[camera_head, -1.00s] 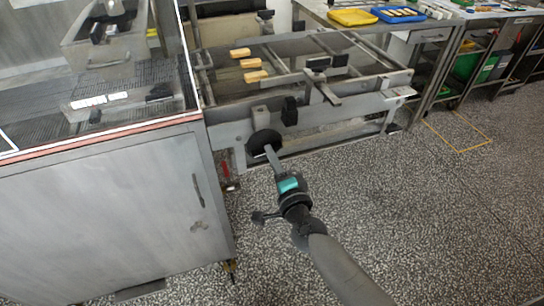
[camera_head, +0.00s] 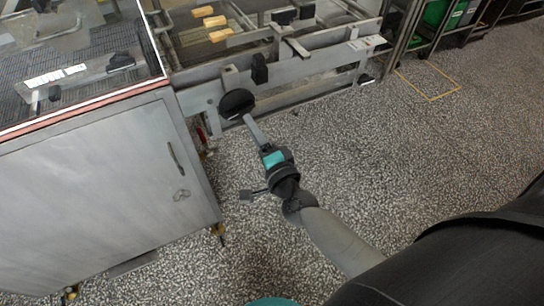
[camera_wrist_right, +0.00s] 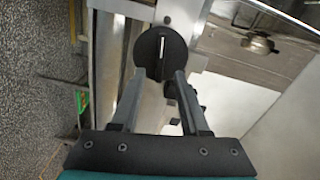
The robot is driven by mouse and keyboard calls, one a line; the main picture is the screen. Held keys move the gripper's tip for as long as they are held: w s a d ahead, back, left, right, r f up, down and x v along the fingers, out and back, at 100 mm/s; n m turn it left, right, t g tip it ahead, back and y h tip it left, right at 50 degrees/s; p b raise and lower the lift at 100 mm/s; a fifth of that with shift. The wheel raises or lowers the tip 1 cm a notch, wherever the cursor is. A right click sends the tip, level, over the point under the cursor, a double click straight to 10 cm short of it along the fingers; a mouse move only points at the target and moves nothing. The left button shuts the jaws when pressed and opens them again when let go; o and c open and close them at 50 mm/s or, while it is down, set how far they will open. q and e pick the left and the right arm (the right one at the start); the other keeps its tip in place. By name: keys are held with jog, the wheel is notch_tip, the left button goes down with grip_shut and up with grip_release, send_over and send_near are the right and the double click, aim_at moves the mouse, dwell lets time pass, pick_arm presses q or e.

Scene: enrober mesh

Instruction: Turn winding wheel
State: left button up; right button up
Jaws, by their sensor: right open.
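The winding wheel, a black disc (camera_head: 237,103), sits on the front of the grey metal frame beside the steel cabinet. In the right wrist view the wheel (camera_wrist_right: 160,52) has a pale slot-like bar across its middle. My right gripper (camera_head: 248,118) points at the wheel from the front. In the wrist view its two fingers (camera_wrist_right: 160,80) are apart, with the wheel's lower part between and just beyond the tips. I cannot tell whether the fingers touch the wheel. My left gripper is not in view.
The steel cabinet (camera_head: 90,190) with a handle stands left of my right arm. The grey frame (camera_head: 300,88) carries a black block (camera_head: 259,68) above the wheel and wooden-coloured handles (camera_head: 215,21) farther back. Speckled floor (camera_head: 430,140) is free to the right.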

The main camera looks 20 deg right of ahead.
jog(key=s, duration=1)
jog(key=shift+s+d, duration=0.15)
jog(key=shift+s, duration=0.2)
jog(key=s+f+n+g, duration=0.3)
jog(key=f+n, duration=0.1)
jog(key=f, duration=0.5)
jog(key=s+f+n+g+y, duration=0.1)
jog(key=s+f+n+g, duration=0.15)
jog(key=f, duration=0.65)
jog(key=s+f+n+g, duration=0.3)
jog(key=f+n, duration=0.1)
jog(key=f, duration=0.5)
jog(key=s+d+f+n+g, duration=0.1)
jog(key=s+f+n+g, duration=0.3)
jog(key=s+f, duration=0.3)
jog(key=s+d+f+n+g+h, duration=0.1)
jog(key=s+f, duration=0.6)
jog(key=s, duration=0.7)
jog(key=d+n+g, duration=0.1)
jog(key=n+g, duration=0.1)
jog(key=g, duration=0.1)
jog(key=shift+s+d+n+h, duration=0.15)
jog(key=shift+s+n+h, duration=0.1)
jog(key=shift+n+h, duration=0.1)
